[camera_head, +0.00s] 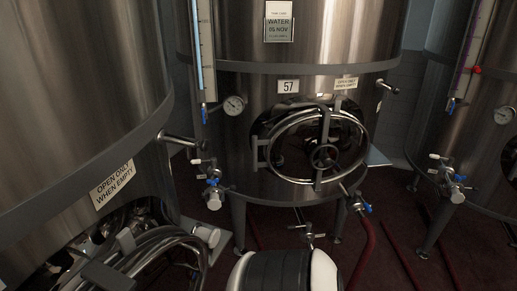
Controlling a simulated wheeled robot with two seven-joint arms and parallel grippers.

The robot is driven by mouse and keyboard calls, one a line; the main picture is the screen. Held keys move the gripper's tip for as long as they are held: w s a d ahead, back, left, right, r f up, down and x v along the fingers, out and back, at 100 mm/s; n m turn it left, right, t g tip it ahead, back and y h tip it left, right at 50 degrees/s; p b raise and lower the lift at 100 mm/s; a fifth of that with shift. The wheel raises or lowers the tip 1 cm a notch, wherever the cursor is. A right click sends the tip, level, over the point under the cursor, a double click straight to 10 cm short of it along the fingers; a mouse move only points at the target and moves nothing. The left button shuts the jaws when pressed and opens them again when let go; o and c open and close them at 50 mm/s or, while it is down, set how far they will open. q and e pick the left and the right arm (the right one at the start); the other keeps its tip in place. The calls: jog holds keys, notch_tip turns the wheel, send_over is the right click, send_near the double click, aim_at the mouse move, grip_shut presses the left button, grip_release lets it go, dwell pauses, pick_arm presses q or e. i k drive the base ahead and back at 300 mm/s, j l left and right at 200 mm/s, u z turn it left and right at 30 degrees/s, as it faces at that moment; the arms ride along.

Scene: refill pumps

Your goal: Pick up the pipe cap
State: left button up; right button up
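I cannot pick out the pipe cap with certainty. A pale round end piece (214,200) sits at the bottom of the valve fitting (210,178) with blue handles, on the lower left of the middle tank. Another pale round end (207,236) shows lower down, at the left tank's hatch. A similar pale end (457,196) is on the right tank's valve. I cannot tell whether any of these is the cap. Neither of my grippers is recognisable in this view.
Large steel tanks stand at left, middle (240,140) and right (470,130). The middle one has a round hatch (323,156), a gauge (234,105) and legs. Dark red floor (375,225) is partly open between them, with red hoses (364,255). A black-and-white rounded body fills the bottom centre.

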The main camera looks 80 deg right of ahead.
aim_at(211, 237)
jog(key=z, duration=2)
jog(key=i+l+u, duration=0.1)
jog(key=u, duration=0.5)
jog(key=i+l+u, duration=0.2)
jog(key=l, duration=0.5)
jog(key=i+l+u, duration=0.2)
jog(key=l, duration=0.5)
jog(key=l+u, duration=0.2)
jog(key=l, duration=0.5)
